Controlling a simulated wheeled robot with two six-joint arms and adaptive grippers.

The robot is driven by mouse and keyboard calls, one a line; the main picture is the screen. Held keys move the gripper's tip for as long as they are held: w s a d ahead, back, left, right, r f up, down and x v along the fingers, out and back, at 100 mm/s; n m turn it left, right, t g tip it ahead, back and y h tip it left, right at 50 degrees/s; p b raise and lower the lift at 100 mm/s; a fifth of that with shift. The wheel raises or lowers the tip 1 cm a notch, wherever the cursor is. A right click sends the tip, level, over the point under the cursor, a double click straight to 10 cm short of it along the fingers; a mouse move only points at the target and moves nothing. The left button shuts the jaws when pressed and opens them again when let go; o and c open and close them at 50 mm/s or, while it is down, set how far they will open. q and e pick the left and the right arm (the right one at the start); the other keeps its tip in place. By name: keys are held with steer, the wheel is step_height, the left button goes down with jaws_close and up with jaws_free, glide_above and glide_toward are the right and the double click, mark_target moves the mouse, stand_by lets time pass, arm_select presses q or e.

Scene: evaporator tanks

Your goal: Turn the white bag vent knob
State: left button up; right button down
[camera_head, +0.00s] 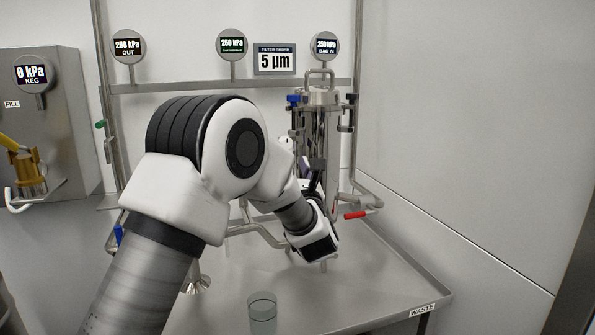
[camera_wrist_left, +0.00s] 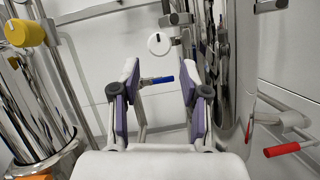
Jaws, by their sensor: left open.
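A white round knob (camera_wrist_left: 159,44) with a small dark mark shows in the left wrist view, just beyond and above the gap between my fingertips. My left gripper (camera_wrist_left: 158,80) is open and empty, its purple-padded fingers apart. The knob is not touched by either finger in that view. In the head view my left arm reaches to the filter housing (camera_head: 319,97), with the gripper (camera_head: 311,168) beside it, partly hidden by my arm. A small white round part (camera_head: 287,142) shows behind it there; I cannot tell if it is the same knob. My right gripper is not in view.
A blue-handled valve (camera_wrist_left: 160,79) appears between my fingers, farther back. A red-handled valve (camera_head: 355,215) is right of my wrist. A yellow knob (camera_wrist_left: 24,33) is at left in the wrist view. A glass (camera_head: 262,312) stands on the steel table (camera_head: 385,275), whose right side is clear.

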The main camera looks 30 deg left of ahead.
mark_target(287, 145)
arm_select(q)
steer(key=x, duration=0.7)
steer(key=shift+a+b, duration=0.1)
steer(key=shift+b, duration=0.2)
jaws_close()
